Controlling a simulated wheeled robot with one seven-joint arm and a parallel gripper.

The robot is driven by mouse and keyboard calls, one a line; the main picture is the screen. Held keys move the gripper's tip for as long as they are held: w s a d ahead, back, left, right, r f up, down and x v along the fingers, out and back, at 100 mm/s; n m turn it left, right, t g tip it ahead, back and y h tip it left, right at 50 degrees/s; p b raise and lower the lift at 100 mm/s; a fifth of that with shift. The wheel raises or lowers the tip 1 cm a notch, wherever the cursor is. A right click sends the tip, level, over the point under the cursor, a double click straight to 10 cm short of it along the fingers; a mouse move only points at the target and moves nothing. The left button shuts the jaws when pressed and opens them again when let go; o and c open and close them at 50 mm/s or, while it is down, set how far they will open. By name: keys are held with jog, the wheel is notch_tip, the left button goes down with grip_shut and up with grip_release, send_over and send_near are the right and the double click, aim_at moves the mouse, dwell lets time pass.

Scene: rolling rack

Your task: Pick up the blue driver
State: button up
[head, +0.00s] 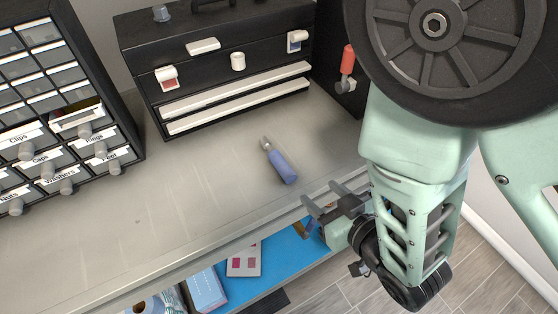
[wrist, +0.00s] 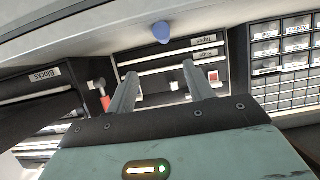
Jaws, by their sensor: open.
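The blue driver (head: 281,165) lies on the grey rack top, with its blue handle toward the front edge and its grey end toward the black toolbox. In the wrist view a rounded blue end (wrist: 161,32), likely the driver's handle, shows on the grey surface beyond the fingers. My gripper (head: 322,198) is at the front edge of the rack top, to the lower right of the driver and apart from it. In the wrist view my gripper (wrist: 160,88) has its two fingers spread with nothing between them.
A black toolbox (head: 215,75) with white drawer fronts stands behind the driver. A labelled drawer cabinet (head: 60,115) stands at the left. A red-handled tool (head: 347,62) is at the right. A blue lower shelf (head: 270,262) holds boxes. The grey top (head: 190,190) left of the driver is clear.

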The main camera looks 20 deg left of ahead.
jog(key=shift+f+b+x, duration=0.25)
jog(key=shift+b+x, duration=1.1)
jog(key=shift+b, duration=1.3)
jog(key=p, duration=0.2)
send_near(282, 163)
jog(key=x, duration=0.4)
jog(key=shift+w+d+f, duration=0.1)
jog(key=shift+w+f, duration=0.1)
jog(key=shift+w, duration=0.15)
jog(key=shift+w+a+f+p, duration=0.25)
jog(key=shift+w+a+p, duration=0.05)
jog(key=shift+a, duration=0.05)
jog(key=p+x, duration=0.1)
jog(key=x, duration=0.1)
jog(key=p+x, duration=0.2)
jog(key=shift+a+r, duration=0.1)
jog(key=shift+a, duration=0.35)
jog(key=shift+w+a+f, duration=0.15)
jog(key=shift+a+f, duration=0.05)
jog(key=shift+f, duration=0.05)
grip_shut()
